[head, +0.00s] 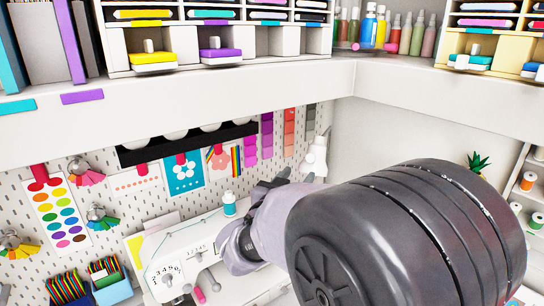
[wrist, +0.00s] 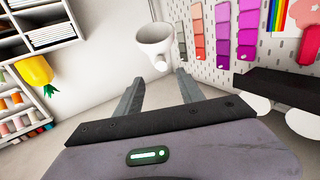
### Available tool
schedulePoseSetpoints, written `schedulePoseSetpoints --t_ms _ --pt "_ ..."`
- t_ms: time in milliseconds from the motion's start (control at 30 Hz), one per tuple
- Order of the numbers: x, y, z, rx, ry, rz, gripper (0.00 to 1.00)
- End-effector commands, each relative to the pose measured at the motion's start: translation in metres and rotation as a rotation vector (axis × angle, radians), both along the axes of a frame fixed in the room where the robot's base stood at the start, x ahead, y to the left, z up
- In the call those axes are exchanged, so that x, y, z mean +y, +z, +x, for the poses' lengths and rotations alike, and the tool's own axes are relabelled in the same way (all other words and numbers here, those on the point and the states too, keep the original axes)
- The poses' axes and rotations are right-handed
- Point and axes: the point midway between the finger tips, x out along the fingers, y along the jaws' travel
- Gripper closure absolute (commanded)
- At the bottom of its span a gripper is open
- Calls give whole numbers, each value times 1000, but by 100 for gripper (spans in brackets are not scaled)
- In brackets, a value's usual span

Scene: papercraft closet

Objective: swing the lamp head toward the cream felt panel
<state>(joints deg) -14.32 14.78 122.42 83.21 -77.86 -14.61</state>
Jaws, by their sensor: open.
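The white lamp head (wrist: 153,40) shows in the wrist view as a cup-shaped shade with a small knob, just beyond my fingertips. In the head view the white lamp head (head: 317,156) is by the right end of the pegboard, partly behind my arm. My gripper (wrist: 159,76) is open and empty, its two fingers pointing at the shade with a gap between them and it. In the head view my gripper (head: 283,174) is small and mostly hidden by my own arm, just left of the lamp. I cannot make out a cream felt panel for certain.
A pegboard (wrist: 285,75) with colour strips and a black rail (wrist: 275,85) lies close on the right in the wrist view. In the head view a white sewing machine (head: 180,255) stands below. A shelf (head: 220,95) overhangs the pegboard.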

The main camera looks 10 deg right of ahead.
Motion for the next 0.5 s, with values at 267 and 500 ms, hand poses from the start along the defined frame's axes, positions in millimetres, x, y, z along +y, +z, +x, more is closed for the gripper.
schedulePoseSetpoints --t_ms 267,500 --pt "-47 1 57 0 -2 0 55" --pt "-66 1 81 -1 0 0 55"
